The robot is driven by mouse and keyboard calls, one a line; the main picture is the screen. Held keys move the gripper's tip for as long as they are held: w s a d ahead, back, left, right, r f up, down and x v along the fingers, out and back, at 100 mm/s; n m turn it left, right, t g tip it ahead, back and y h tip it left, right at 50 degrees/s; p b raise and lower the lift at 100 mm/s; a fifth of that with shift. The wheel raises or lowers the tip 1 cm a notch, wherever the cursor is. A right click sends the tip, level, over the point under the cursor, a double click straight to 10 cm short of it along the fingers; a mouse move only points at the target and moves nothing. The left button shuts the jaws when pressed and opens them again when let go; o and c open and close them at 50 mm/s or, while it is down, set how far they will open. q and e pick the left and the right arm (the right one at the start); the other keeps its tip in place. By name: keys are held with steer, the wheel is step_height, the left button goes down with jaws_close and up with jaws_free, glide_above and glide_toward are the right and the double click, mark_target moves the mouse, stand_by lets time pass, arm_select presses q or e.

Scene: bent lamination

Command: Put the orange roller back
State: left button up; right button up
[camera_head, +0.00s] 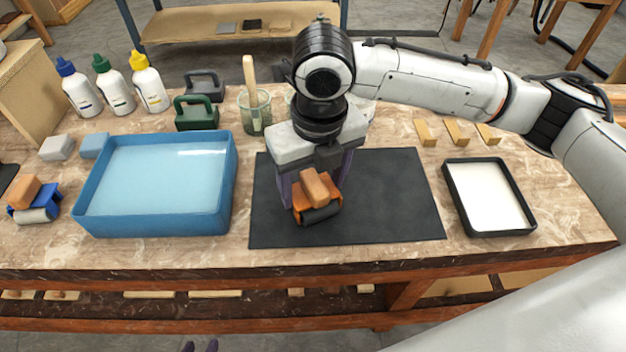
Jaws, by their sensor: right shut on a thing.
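The orange roller (302,212) has an orange frame, a light brown wooden handle block and a dark cylinder. It is over the left part of the black mat (400,205). My right gripper (316,190) comes from above and is shut on the orange roller, with one purple finger on each side. I cannot tell whether the roller touches the mat.
A blue tray (228,190) stands left of the mat and a black-rimmed white tray (452,190) right of it. A blue roller (48,198) lies far left. Bottles (115,90), a green handled block (196,115) and a glass with a stick (254,115) stand behind. The mat's right half is clear.

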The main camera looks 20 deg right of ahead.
mark_target(316, 185)
steer(key=shift+s+f, duration=0.15)
steer(key=shift+f, duration=0.4)
steer(key=shift+c, duration=1.3)
steer(key=o, duration=1.2)
steer(key=shift+r, duration=0.1)
steer(key=shift+r, duration=0.2)
step_height(316, 185, up, 13)
steer(key=p, duration=0.1)
steer(key=shift+s, duration=0.45)
steer(key=shift+f, duration=0.1)
